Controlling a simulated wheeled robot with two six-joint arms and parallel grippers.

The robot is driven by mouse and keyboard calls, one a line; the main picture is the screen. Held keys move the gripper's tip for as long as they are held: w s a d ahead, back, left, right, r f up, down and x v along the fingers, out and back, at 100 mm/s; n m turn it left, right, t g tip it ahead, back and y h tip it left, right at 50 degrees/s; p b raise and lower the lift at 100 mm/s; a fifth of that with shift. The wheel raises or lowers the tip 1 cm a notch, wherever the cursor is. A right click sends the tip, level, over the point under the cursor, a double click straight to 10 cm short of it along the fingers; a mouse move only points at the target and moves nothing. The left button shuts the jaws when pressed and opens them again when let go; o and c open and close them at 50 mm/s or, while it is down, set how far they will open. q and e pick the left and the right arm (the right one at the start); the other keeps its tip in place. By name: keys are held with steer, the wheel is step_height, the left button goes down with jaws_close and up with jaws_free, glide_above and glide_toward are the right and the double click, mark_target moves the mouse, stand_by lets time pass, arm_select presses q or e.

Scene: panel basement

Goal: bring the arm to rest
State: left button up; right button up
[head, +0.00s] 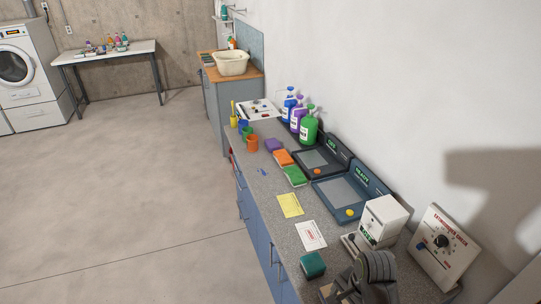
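A dark grey ribbed part, which looks like my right arm's gripper (346,287), shows at the bottom edge over the near end of the counter (265,205). Its fingertips are small and partly cut off, so I cannot tell whether they are open or shut. It is close to the right of a teal block (313,264); I cannot tell whether they touch. My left gripper is not in view.
A white box device (382,222) and a dial panel (443,243) stand near the gripper. Farther along are two dark trays (345,193), cards (290,205), sponges (294,176), mugs (252,142) and spray bottles (308,128). The floor (120,200) at left is clear.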

steer(key=s+d+r+n+t+h, duration=0.1)
steer(key=s+d+r+n+t, duration=0.1)
steer(key=s+d+n, duration=0.6)
steer(key=s+d+r+n+t+h, duration=0.1)
steer(key=s+d+r+n+h, duration=0.15)
steer(key=s, duration=0.95)
step_height(320, 180, down, 32)
steer(key=d+g+y+b, duration=0.1)
steer(key=d+b, duration=0.1)
steer(key=b, duration=0.6)
arm_select(q)
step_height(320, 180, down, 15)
steer(key=b, duration=0.6)
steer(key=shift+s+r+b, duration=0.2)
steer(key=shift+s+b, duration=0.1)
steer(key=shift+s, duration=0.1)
arm_select(e)
steer(key=s+f, duration=0.7)
steer(key=f, duration=0.5)
steer(key=s+a+f+g, duration=0.1)
steer(key=s+f, duration=0.7)
steer(key=f, duration=0.3)
steer(key=shift+f+y, duration=0.35)
steer(key=shift+n, duration=0.25)
